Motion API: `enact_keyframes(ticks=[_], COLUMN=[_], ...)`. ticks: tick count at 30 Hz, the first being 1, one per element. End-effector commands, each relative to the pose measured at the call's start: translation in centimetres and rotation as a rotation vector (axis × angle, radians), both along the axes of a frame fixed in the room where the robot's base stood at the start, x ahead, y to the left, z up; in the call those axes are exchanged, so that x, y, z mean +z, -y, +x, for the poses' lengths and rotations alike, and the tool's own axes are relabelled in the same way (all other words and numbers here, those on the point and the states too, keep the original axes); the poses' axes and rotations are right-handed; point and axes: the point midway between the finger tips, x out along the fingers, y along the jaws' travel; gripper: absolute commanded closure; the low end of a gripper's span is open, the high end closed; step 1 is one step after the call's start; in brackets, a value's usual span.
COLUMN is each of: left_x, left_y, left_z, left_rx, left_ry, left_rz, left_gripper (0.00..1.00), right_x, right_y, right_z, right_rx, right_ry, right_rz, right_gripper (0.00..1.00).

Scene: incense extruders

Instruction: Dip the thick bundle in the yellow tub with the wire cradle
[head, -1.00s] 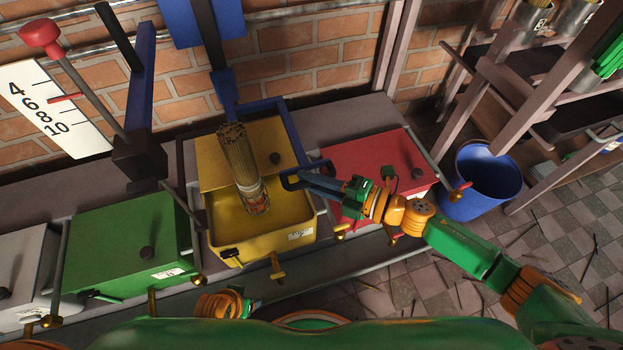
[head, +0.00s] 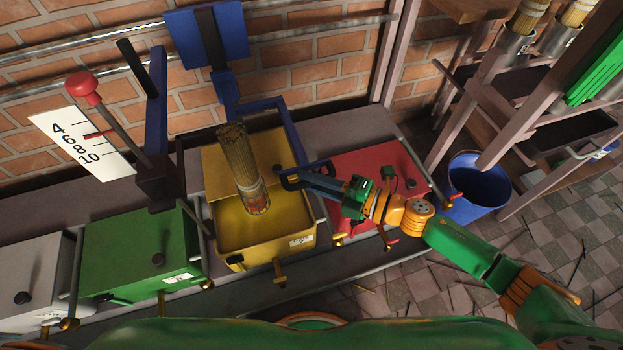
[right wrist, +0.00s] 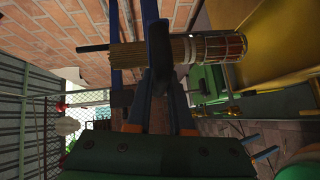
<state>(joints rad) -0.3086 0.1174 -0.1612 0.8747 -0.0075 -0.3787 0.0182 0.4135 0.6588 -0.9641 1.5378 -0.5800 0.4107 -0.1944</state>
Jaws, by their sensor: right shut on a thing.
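The thick bundle (head: 238,160) of brown sticks stands slightly tilted, its lower end inside the wire cradle (head: 256,199). In the head view the cradle overlaps the open yellow tub (head: 233,236); I cannot tell exactly how high it is above the liquid. My left gripper is out of view.
A green lidded tub (head: 140,255) stands left and a red one (head: 372,180) right of the yellow tub. A red-knobbed lever (head: 84,86) and number scale (head: 75,143) are at the left. A blue bin (head: 478,188) and rack stand at the right.

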Motion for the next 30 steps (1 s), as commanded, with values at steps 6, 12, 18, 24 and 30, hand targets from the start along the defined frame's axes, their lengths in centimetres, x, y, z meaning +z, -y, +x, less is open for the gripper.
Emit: enact_keyframes(ticks=[6,12,18,24,30], left_x=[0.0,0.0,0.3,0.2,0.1], left_y=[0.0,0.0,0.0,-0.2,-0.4], left_z=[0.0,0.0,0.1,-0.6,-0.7], left_rx=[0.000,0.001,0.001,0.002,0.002], left_ry=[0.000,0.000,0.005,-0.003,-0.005], left_rz=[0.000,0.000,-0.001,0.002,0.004], left_gripper=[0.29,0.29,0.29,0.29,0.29], right_x=[0.0,0.0,0.2,0.7,0.9], right_y=[0.0,0.0,1.7,5.3,6.3], right_z=[0.0,0.0,-0.9,-2.7,-3.2], right_rx=[-0.001,0.000,-0.003,-0.002,0.000], right_ry=[0.000,0.000,-0.003,-0.003,0.000], right_rz=[0.000,-0.001,-0.003,-0.002,-0.001], right_gripper=[0.50,0.50,0.50,0.50,0.50])
